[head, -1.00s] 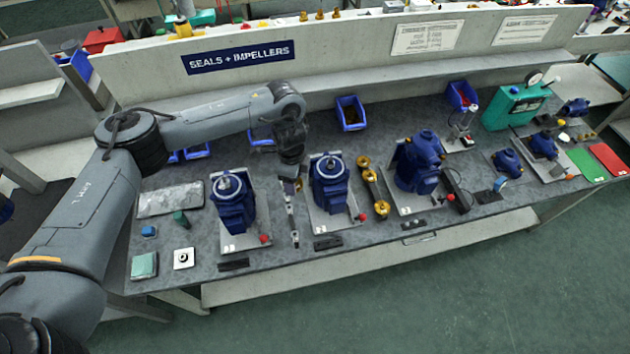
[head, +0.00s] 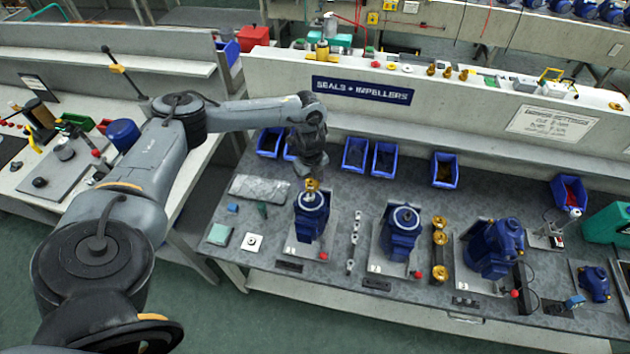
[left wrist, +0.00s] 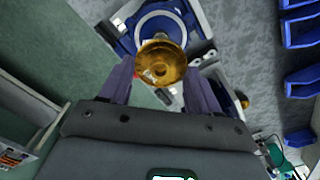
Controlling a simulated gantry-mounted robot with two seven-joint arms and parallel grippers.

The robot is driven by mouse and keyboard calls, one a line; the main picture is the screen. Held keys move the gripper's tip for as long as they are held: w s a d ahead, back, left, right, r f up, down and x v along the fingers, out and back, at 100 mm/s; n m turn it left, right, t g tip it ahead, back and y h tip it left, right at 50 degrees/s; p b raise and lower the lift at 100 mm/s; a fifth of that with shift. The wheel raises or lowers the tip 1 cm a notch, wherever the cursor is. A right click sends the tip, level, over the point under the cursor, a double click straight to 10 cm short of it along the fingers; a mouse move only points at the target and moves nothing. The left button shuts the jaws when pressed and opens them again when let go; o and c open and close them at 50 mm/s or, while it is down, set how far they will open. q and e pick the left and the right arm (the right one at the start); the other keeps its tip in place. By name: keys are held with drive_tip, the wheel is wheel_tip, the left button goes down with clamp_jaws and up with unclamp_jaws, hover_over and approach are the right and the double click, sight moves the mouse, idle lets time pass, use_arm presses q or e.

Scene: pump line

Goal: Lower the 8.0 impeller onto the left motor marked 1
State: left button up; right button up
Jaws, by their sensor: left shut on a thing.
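My left gripper (head: 309,177) is shut on a brass impeller (head: 312,187) and holds it over the left motor (head: 308,224). The motor is blue, upright, with a round grey top, on a light plate. In the left wrist view the golden impeller (left wrist: 161,62) sits between the two fingers, and the motor's blue rim (left wrist: 126,43) and pale top lie beyond it. The impeller overlaps the near edge of that top in the wrist view. I cannot tell whether it touches the motor. The 8.0 marking and the number 1 are not readable. My right gripper is not in view.
A second blue motor (head: 399,240) stands to the right, past a narrow strip of metal parts (head: 354,241). A row of brass parts (head: 440,237) and a larger blue pump (head: 492,247) are further right. Blue bins (head: 384,160) line the back.

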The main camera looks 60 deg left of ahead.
use_arm(q)
drive_tip(key=shift+f+b, duration=2.1)
drive_tip(key=shift+f, duration=0.7)
drive_tip(key=shift+p, duration=0.55)
drive_tip(key=shift+f, duration=0.25)
drive_tip(key=o, duration=1.3)
